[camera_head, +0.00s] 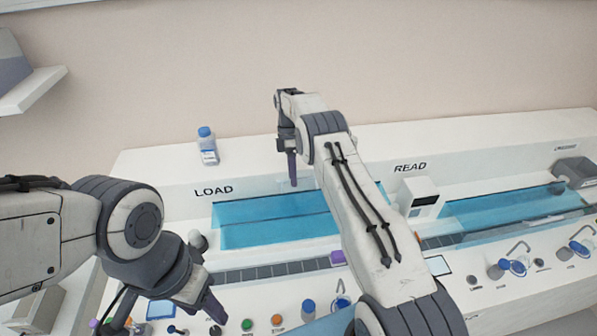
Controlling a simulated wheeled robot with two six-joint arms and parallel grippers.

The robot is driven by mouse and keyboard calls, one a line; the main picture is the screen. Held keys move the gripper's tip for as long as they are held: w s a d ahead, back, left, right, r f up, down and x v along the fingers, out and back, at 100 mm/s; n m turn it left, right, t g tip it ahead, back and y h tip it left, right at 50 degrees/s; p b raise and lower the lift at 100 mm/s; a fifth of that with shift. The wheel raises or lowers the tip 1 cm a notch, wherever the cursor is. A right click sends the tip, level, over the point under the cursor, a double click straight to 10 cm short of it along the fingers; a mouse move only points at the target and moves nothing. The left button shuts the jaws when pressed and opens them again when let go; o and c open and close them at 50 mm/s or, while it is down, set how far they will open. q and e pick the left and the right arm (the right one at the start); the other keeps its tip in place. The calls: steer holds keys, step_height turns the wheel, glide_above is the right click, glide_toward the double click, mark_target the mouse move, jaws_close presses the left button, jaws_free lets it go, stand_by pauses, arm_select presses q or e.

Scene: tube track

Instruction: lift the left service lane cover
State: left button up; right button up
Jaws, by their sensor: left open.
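The left service lane cover appears to be the clear blue panel (265,222) under the LOAD label. It looks flat over its lane, and my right arm hides its right part. My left gripper (212,308) is open, pointing down over the front control strip, in front of the panel and apart from it. My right gripper (293,178) points down at the back edge of the panel. Its fingers line up in this view, so I cannot tell whether they are open or touching the cover.
A blue-capped bottle (207,146) stands on the back ledge. A dark conveyor track (270,272) carries a purple block (337,258). A white reader (420,197) stands beside a second blue lane (500,208). Buttons (277,320) and blue-capped items (513,265) line the front.

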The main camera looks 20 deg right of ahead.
step_height(320, 180, up, 4)
steer(key=shift+w+f+b, duration=0.1)
steer(key=shift+b, duration=0.95)
steer(key=s+d+r+b, duration=0.3)
steer(key=s+d+r, duration=0.4)
steer(key=s+d, duration=0.1)
steer(key=shift+s+b, duration=0.3)
steer(key=shift+b, duration=0.05)
